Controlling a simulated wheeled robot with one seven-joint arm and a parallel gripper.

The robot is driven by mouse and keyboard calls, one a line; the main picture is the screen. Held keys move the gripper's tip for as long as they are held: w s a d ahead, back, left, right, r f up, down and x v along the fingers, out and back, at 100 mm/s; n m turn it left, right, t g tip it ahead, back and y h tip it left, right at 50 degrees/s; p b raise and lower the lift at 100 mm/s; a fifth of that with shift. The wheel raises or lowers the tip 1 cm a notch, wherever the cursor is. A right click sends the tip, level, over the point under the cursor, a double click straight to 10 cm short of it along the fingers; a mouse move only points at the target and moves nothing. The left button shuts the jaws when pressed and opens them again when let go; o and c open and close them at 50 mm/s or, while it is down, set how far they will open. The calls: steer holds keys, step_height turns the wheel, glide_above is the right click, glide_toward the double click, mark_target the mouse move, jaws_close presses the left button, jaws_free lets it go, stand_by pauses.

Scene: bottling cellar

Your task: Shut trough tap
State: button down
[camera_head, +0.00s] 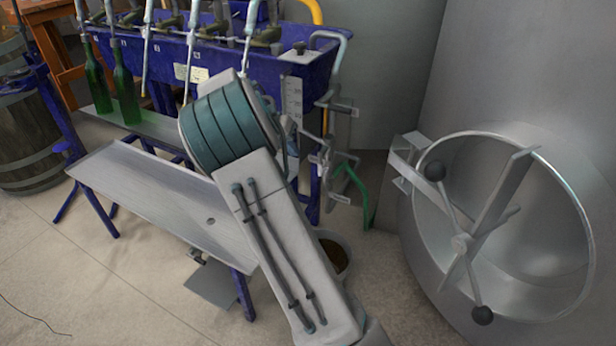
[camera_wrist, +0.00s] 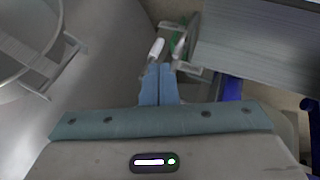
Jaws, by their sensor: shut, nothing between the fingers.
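The blue trough (camera_head: 255,65) stands at the top of the head view. At its right end is a metal fitting (camera_head: 325,160) with small levers and a green hose or pipe (camera_head: 360,180) below it. I cannot clearly tell which part is the tap. In the wrist view, a white-handled lever (camera_wrist: 156,47) lies just beyond my gripper (camera_wrist: 159,68), beside a bit of green (camera_wrist: 178,45). My blue fingers are together and empty, close to the lever; contact cannot be told.
A large steel tank with a round hatch (camera_head: 540,150) and a crossed handle (camera_head: 461,243) stands on the right. Two green bottles (camera_head: 126,95) stand on a shelf at left. A metal bench (camera_head: 150,185) is in front of the trough. A bucket (camera_head: 335,255) is partly hidden by my arm.

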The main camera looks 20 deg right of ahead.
steer(key=shift+w+f+h, duration=0.5)
steer(key=shift+w+f, duration=0.4)
steer(key=shift+w, duration=0.15)
steer(key=shift+b, duration=0.3)
steer(key=b+x, duration=0.2)
steer(key=x, duration=0.8)
